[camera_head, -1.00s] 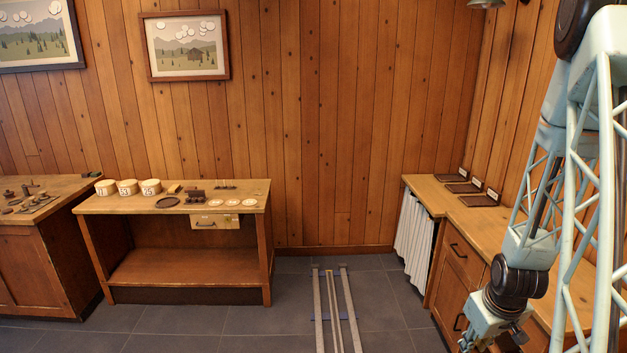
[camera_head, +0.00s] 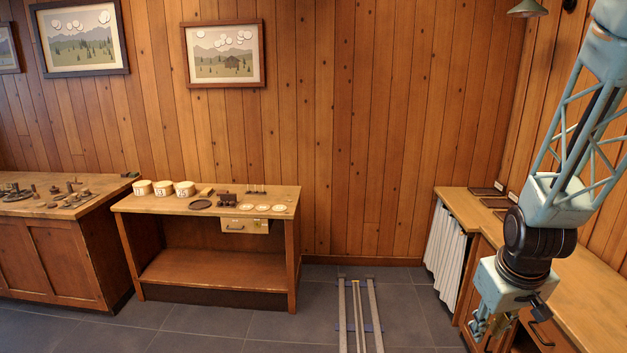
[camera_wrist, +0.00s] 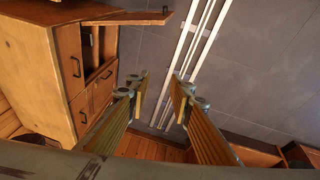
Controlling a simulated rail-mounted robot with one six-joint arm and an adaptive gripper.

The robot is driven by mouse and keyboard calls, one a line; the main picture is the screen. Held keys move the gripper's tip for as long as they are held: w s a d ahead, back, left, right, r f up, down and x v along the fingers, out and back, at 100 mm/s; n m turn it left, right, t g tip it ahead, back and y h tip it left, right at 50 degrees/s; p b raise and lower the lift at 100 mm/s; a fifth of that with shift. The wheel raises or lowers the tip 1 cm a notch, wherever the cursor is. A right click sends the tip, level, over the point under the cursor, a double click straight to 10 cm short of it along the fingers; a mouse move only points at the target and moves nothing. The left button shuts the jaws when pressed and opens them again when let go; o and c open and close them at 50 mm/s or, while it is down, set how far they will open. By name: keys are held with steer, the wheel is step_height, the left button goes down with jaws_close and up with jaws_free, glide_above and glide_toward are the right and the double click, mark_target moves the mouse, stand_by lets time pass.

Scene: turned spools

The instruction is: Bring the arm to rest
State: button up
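My arm (camera_head: 575,150) hangs down along the right side of the head view, its lattice links pale blue with a dark wrist joint. My gripper (camera_head: 487,328) is at its lower end, in front of the right-hand counter and pointing down. Nothing is held.
The right counter (camera_head: 590,270) is close to my gripper. In the wrist view a wooden cabinet (camera_wrist: 35,60) stands at left with a panel (camera_wrist: 130,18) swung out. Floor rails (camera_head: 358,310) run ahead. A workbench (camera_head: 215,203) with spools stands farther left.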

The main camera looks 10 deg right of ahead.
steer(key=s+a+r+y+b, duration=0.1)
steer(key=s+a+r, duration=0.6)
steer(key=a+r, duration=0.3)
steer(key=s+a+r, duration=0.8)
steer(key=a+r, duration=0.2)
steer(key=a, duration=0.1)
steer(key=s+a+r, duration=0.3)
steer(key=s+a, duration=0.1)
steer(key=s, duration=0.5)
steer(key=shift+s+a+r+t+y+b, duration=0.25)
steer(key=shift+a+t+y+b, duration=0.05)
steer(key=shift+t+y+b, duration=0.1)
stand_by(0.7)
